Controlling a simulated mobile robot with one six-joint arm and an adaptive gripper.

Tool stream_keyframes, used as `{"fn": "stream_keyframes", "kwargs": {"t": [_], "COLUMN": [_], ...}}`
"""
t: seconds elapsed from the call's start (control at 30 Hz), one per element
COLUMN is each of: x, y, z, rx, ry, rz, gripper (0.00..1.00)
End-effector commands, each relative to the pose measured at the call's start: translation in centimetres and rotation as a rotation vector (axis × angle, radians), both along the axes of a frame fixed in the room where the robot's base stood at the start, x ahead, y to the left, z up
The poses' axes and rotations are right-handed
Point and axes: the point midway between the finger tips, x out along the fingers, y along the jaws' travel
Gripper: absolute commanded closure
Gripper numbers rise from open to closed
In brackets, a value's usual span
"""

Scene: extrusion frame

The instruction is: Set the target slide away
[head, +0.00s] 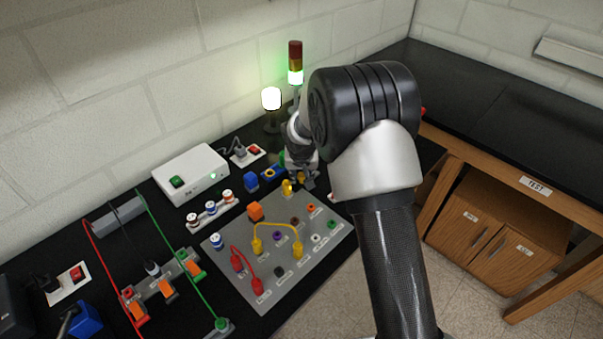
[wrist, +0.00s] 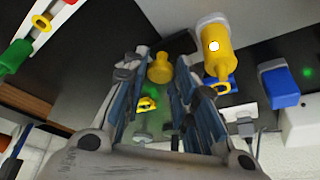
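I cannot tell which object is the target slide. My gripper (wrist: 160,85) has its two blue-lined fingers apart. In the wrist view a yellow knob (wrist: 158,70) shows in the gap, with a small green and yellow piece (wrist: 148,103) nearer the palm; I see no finger closed on either. In the head view my gripper (head: 306,182) is low over the far end of the black bench, beside a yellow piece (head: 287,188).
A grey panel (head: 325,250) with coloured sockets and looped cables fills the middle bench. A white box (head: 190,172) stands at the wall. A lit lamp (head: 271,99) and stack light (head: 295,62) stand behind my gripper.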

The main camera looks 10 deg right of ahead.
Motion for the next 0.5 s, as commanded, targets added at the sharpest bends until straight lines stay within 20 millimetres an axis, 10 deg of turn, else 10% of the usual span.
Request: {"fn": "stream_keyframes", "kwargs": {"t": [0.5], "x": [-0.03], "y": [0.02], "z": [0.01], "rx": [0.0], "ry": [0.0], "rz": [0.0], "gripper": [1.0]}}
